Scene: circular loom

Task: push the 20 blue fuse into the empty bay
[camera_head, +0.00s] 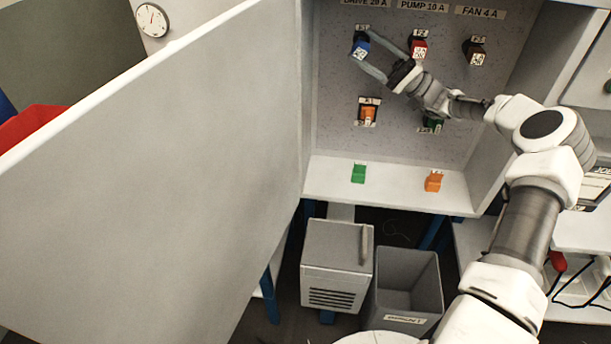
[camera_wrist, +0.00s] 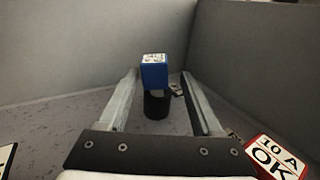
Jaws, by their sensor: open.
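The blue fuse (camera_head: 361,48) is at the upper left bay of the panel, under the "DRIVE 20 A" label (camera_head: 366,3). In the wrist view the blue fuse (camera_wrist: 154,76) stands upright at a black round socket (camera_wrist: 156,105). I cannot tell how deep it sits. My gripper (camera_head: 362,49) is open, with one finger on each side of the blue fuse. In the wrist view gaps show between the fuse and both fingers of my gripper (camera_wrist: 160,78).
A red fuse (camera_head: 418,47) marked 10 A is close to the right; another fuse (camera_head: 477,54) is farther right. An orange fuse (camera_head: 368,114) is below. Green (camera_head: 358,173) and orange (camera_head: 433,181) fuses lie on the shelf (camera_head: 395,190). The open cabinet door (camera_head: 170,170) blocks the left.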

